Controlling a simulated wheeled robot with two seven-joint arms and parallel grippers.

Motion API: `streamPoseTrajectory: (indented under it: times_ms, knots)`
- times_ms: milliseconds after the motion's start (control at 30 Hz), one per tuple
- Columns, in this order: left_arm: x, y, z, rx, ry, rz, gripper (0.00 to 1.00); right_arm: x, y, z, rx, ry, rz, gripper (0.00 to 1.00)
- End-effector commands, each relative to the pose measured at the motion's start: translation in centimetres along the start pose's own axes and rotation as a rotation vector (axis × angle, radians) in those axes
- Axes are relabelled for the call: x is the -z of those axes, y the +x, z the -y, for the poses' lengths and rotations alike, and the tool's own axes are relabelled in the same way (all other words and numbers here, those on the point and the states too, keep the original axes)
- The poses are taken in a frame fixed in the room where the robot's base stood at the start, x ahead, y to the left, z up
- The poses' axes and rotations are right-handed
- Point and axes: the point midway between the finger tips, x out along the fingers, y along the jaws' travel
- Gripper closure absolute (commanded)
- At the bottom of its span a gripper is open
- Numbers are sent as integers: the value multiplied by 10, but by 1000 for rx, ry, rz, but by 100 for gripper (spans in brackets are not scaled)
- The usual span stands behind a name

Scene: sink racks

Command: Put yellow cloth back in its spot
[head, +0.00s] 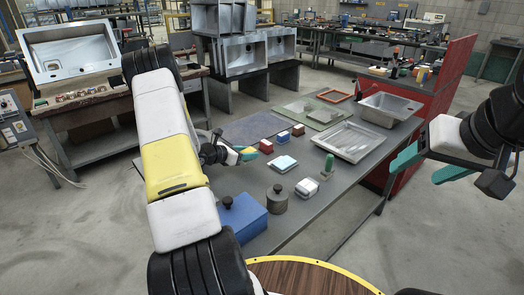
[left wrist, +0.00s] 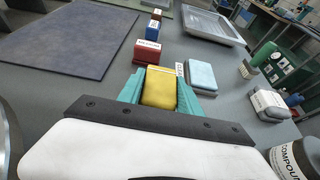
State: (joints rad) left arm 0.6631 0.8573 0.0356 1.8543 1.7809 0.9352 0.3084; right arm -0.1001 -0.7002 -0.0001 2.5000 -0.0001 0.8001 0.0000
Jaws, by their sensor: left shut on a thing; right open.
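The yellow cloth (left wrist: 160,90) is a small folded block held between the two teal fingers of my left gripper (left wrist: 160,92) in the left wrist view. In the head view my left gripper (head: 246,153) is over the left part of the workbench, and the cloth is mostly hidden there. White labels (left wrist: 180,69) show just beyond the cloth. A light blue folded cloth (left wrist: 201,76) lies to its right; it also shows in the head view (head: 284,164). My right gripper (head: 427,165) is open and empty, off the bench's right side.
Red (head: 266,146) and blue (head: 283,137) blocks stand in a row behind. A dark mat (head: 250,129) lies to the left. A metal tray (head: 346,141), a green-handled brush (head: 329,163), a white bundle (head: 307,188), a canister (head: 277,200) and a blue box (head: 243,217) surround the area.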

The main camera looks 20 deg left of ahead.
Motion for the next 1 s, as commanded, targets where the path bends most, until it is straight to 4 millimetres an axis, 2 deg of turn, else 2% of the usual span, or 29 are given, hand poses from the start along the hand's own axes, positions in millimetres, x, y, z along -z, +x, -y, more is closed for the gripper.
streamPoseTrajectory:
  times_ms: [167,533,567,633,667,1000]
  knots:
    - [24,10,0,1,-2,-1,98,0,0,0,0,0,0,36]
    - [28,11,0,0,-1,0,98,0,0,0,0,0,0,36]
    - [28,11,0,0,-1,0,55,0,0,0,0,0,0,36]
    - [28,11,0,0,-1,0,41,0,0,0,0,0,0,36]
    - [28,11,0,0,-1,0,37,0,0,0,0,0,0,36]
    - [26,11,0,0,0,0,37,0,0,0,0,0,0,36]
